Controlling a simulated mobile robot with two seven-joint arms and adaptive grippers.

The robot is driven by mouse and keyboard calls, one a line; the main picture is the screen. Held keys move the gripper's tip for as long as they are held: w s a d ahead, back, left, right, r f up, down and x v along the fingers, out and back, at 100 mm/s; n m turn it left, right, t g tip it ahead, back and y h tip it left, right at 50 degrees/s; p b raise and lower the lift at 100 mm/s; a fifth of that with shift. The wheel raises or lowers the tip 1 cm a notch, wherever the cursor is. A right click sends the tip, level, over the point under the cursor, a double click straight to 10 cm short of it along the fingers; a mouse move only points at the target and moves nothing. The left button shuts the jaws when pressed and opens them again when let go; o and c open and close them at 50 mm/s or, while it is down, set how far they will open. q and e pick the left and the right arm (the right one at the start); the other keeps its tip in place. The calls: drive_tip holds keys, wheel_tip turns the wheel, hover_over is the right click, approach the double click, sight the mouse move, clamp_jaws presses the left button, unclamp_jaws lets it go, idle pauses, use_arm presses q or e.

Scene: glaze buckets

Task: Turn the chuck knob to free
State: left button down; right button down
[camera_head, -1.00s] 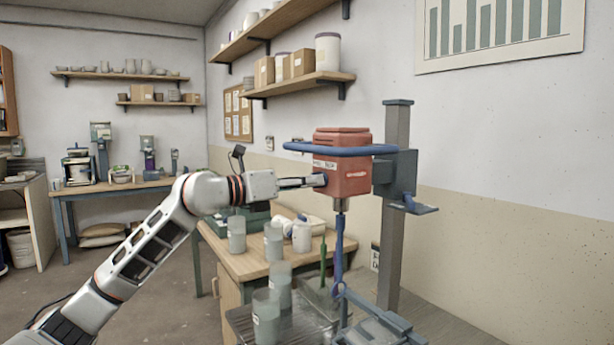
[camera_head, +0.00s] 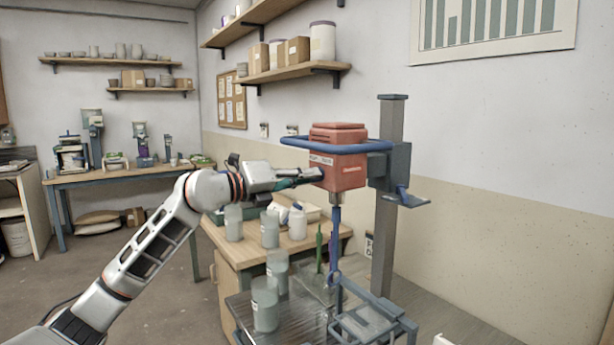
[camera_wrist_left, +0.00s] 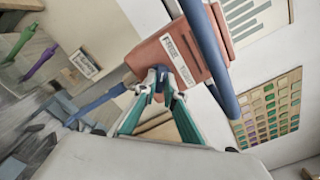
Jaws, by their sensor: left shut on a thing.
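The red mixer head (camera_head: 340,172) sits on a grey column, with a blue bar around its upper part. My left gripper (camera_head: 312,178) is at the head's left side, its fingers closed together on the small dark chuck knob. In the left wrist view, the teal fingers of my left gripper (camera_wrist_left: 160,80) meet at the edge of the red head (camera_wrist_left: 172,52) and cover most of the dark knob (camera_wrist_left: 158,88). White labels flank the fingertips; one seems to read FREE. A blue shaft (camera_head: 336,235) hangs below the head. My right gripper is out of view.
The grey column (camera_head: 388,240) carries a blue-grey lever bracket (camera_head: 402,198) on its right. Several glaze jars (camera_head: 265,305) stand below on a rack and on the wooden bench (camera_head: 245,255). A green tool (camera_head: 319,248) stands beside the shaft. Shelves hang on the wall above.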

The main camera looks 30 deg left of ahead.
use_arm(q)
drive_tip(key=c, duration=2.1)
unclamp_jaws()
drive_tip(key=shift+c, duration=0.2)
drive_tip(key=v, duration=1.2)
